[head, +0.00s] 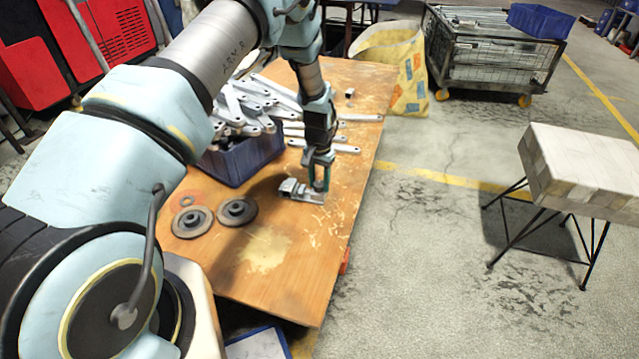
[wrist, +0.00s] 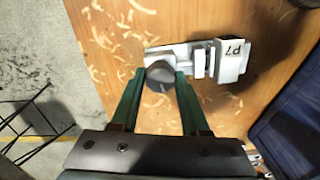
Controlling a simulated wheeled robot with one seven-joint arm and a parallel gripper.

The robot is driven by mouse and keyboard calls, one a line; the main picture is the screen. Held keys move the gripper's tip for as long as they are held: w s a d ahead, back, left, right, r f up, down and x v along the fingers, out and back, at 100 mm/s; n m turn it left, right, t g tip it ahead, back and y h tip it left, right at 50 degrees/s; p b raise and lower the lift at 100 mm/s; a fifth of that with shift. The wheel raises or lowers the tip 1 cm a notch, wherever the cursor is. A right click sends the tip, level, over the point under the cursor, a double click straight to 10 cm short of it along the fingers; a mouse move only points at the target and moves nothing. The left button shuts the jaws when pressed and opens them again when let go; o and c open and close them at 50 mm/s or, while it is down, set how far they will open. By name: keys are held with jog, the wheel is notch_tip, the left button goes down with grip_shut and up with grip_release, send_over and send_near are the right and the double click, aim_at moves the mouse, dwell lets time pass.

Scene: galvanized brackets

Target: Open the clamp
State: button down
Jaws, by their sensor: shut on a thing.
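The clamp (head: 300,190) is a small light-grey metal device lying on the wooden table, near its right edge. In the wrist view the clamp (wrist: 232,62) shows a block marked "P7", upright plates and a flat base. A round dark-grey knob (wrist: 159,76) sits at its left end. My gripper (head: 320,186) points down at the clamp's right end in the head view. In the wrist view my gripper (wrist: 160,84) has its two green fingers on either side of the knob, shut on it. The knob is hidden by the fingers in the head view.
The wooden table (head: 262,275) carries two dark discs (head: 237,211) and a blue bin (head: 240,162) of metal brackets. Curled shavings lie around the clamp. A stool (head: 585,165) stands to the right, and a wire cart (head: 490,60) stands behind. The table's front is mostly clear.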

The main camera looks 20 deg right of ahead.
jog(key=n, duration=1.6)
jog(key=shift+n+p, duration=0.4)
jog(key=shift+c, duration=2.4)
grip_release()
